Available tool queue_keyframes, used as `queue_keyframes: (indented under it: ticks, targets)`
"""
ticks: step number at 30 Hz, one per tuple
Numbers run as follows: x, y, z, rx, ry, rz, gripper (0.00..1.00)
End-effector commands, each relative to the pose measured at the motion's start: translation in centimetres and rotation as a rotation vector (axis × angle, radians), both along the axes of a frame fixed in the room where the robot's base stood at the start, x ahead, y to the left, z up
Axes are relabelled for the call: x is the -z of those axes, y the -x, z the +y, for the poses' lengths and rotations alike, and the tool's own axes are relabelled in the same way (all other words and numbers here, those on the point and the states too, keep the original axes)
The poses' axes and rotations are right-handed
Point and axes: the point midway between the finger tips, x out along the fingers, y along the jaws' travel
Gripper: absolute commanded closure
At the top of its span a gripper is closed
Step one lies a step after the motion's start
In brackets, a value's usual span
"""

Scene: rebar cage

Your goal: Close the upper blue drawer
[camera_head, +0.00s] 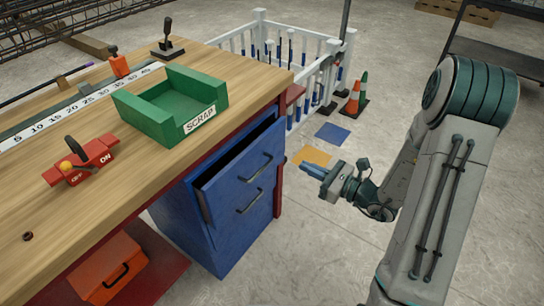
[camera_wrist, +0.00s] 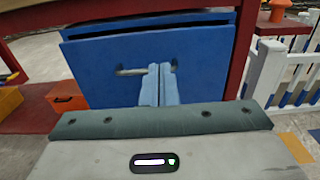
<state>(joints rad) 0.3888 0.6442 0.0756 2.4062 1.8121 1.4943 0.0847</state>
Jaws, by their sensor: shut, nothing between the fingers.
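The upper blue drawer (camera_head: 243,168) is pulled partly out of the blue cabinet (camera_head: 188,226) under the workbench, and its dark inside shows from above. It has a dark bar handle, and the drawer front below it has another. In the wrist view the blue front (camera_wrist: 150,65) faces me, with a dark gap along its top and a handle partly hidden behind my fingers. My gripper (camera_head: 310,168) is shut and empty. It is to the right of the drawer front, apart from it in the head view. Its blue fingers (camera_wrist: 158,85) point at the front in the wrist view.
The wooden workbench (camera_head: 120,190) overhangs the cabinet and carries a green scrap tray (camera_head: 150,133) and a red switch (camera_head: 80,162). A red toolbox (camera_head: 108,268) sits low at left. A white fence (camera_head: 258,40) and traffic cones (camera_head: 354,97) stand behind.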

Motion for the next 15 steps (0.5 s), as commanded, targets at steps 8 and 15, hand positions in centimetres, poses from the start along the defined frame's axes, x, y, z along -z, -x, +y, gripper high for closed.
queue_keyframes:
  ticks: [8, 15]
  targets:
    - [0.0, -1.6, 2.7, 0.003, -0.006, -0.015, 1.0]
    - [0.1, -4.5, 7.1, 0.002, -0.005, -0.014, 1.0]
